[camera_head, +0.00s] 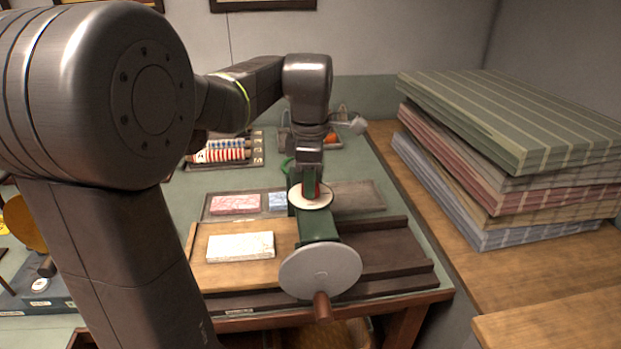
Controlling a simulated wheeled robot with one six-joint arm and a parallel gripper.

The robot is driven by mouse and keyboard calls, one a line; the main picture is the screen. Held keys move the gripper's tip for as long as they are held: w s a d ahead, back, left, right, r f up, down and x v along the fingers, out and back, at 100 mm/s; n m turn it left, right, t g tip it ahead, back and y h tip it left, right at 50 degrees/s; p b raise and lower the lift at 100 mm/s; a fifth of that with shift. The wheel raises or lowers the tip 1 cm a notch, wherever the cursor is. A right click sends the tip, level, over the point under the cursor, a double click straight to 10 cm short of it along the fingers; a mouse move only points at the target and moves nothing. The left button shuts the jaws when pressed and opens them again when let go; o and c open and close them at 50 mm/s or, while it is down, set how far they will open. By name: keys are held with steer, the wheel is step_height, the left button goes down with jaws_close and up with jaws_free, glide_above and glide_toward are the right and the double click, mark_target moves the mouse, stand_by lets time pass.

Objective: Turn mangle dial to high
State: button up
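The mangle (319,230) is a dark green press on the table with a large pale handwheel (320,271) and a wooden handle on its front. The dial (318,203) is a round cream disc on top of the mangle, with a red part at its middle. My gripper (309,183) points down right over the dial, its tips at or just above the red part. The finger gap is too small and partly hidden to tell whether it grips the knob. The dial's markings are not readable.
A folded white cloth (240,246) lies on the wooden board left of the mangle. A tray with pink and blue folded cloths (236,204) lies behind. Striped folded textiles (510,120) are stacked on the right counter. A rack of striped rolls (222,151) stands at the back left.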

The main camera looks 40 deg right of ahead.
steer(key=c, duration=0.4)
